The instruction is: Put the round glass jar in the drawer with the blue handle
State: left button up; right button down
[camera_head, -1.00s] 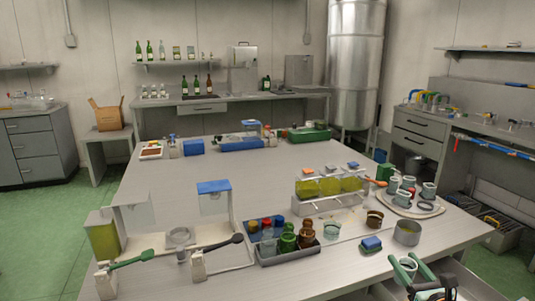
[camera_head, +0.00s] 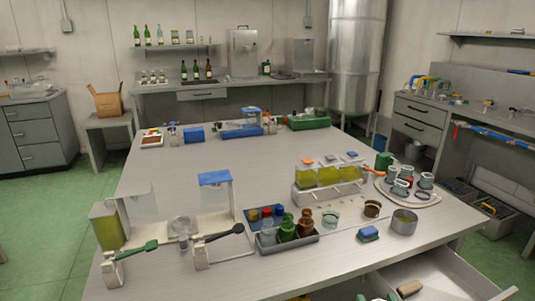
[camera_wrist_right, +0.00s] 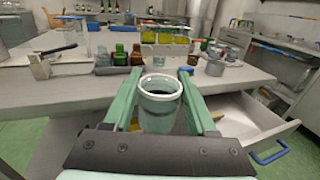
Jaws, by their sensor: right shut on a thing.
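The round glass jar (camera_wrist_right: 160,100), pale green with a light rim, is upright between the green fingers of my right gripper (camera_wrist_right: 160,80) in the right wrist view. The gripper is shut on it. In the head view only the tips of my right gripper (camera_head: 376,297) show at the bottom edge, left of the open drawer. The drawer (camera_head: 455,275) is pulled out at the table's front right. Its blue handle (camera_wrist_right: 268,155) shows in the right wrist view, to the right of the jar. My left gripper is not in view.
A brown object (camera_head: 409,289) lies in the drawer; much of its floor is bare. The table's front edge is close to the jar.

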notch_tip(320, 180, up, 9)
jog(key=p, duration=0.8)
jog(key=shift+r, duration=0.2)
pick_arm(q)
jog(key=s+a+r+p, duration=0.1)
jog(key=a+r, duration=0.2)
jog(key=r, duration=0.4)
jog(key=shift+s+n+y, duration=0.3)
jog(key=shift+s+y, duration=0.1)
pick_arm(e)
jog(key=shift+r, duration=0.55)
jog(key=shift+d, duration=0.1)
